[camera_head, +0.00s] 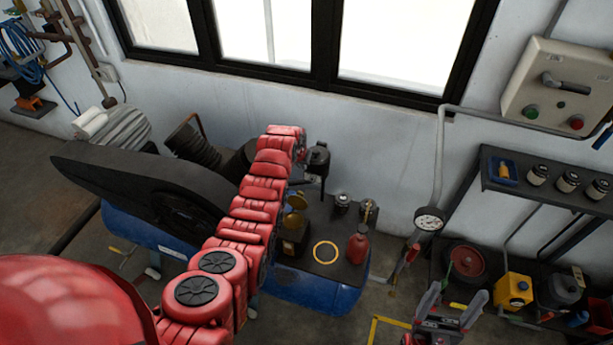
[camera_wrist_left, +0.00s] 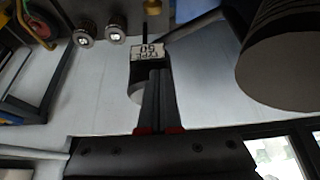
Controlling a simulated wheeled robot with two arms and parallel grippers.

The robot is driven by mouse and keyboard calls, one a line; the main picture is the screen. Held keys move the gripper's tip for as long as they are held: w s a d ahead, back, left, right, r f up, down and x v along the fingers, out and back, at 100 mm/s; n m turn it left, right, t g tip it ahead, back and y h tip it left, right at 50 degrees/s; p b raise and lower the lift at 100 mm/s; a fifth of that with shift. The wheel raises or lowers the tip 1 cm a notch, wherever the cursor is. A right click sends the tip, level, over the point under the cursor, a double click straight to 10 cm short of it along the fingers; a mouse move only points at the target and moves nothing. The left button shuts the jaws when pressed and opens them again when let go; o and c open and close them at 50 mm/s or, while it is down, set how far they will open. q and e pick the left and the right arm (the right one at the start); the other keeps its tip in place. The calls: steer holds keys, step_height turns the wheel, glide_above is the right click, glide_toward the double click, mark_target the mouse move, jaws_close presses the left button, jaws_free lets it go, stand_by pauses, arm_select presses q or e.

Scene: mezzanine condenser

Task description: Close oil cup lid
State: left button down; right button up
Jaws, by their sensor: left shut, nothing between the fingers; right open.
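The oil cup looks to be the small dark box (camera_head: 292,240) with brass parts on top of the compressor. A round brass lid (camera_head: 297,201) stands raised above it, apparently open. My left arm reaches in from the left, and its gripper (camera_head: 308,183) is just behind the lid, partly hidden by the arm. In the left wrist view its fingers (camera_wrist_left: 158,75) are shut and empty, in front of a block with a pale label (camera_wrist_left: 147,51). A bit of brass (camera_wrist_left: 152,6) shows at that view's top edge. My right gripper (camera_head: 447,315) is open, low at right, far from the cup.
A black canister (camera_head: 318,158) stands close beside the left gripper. A red bottle (camera_head: 357,246) and a yellow ring (camera_head: 325,252) are on the blue compressor's (camera_head: 318,296) dark top. A wall shelf (camera_head: 545,187) and a gauge (camera_head: 429,219) are at right.

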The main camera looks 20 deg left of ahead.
mark_target(299, 199)
arm_select(q)
steer(key=shift+g, duration=0.6)
steer(key=b+x, duration=0.3)
steer(key=b, duration=0.4)
steer(key=b+x, duration=0.3)
steer(key=b, duration=0.4)
steer(key=b+x, duration=0.3)
steer(key=b, duration=0.4)
steer(key=shift+s+d+f, duration=0.25)
steer(key=shift+s, duration=0.1)
steer(key=s+p, duration=0.2)
steer(key=p, duration=0.5)
steer(key=s+p, duration=0.2)
steer(key=p, duration=0.5)
steer(key=shift+a+r, duration=0.15)
steer(key=shift+r, duration=0.05)
steer(key=shift+s+r+t, duration=0.2)
steer(key=shift+s+t, duration=0.4)
steer(key=shift+t, duration=0.2)
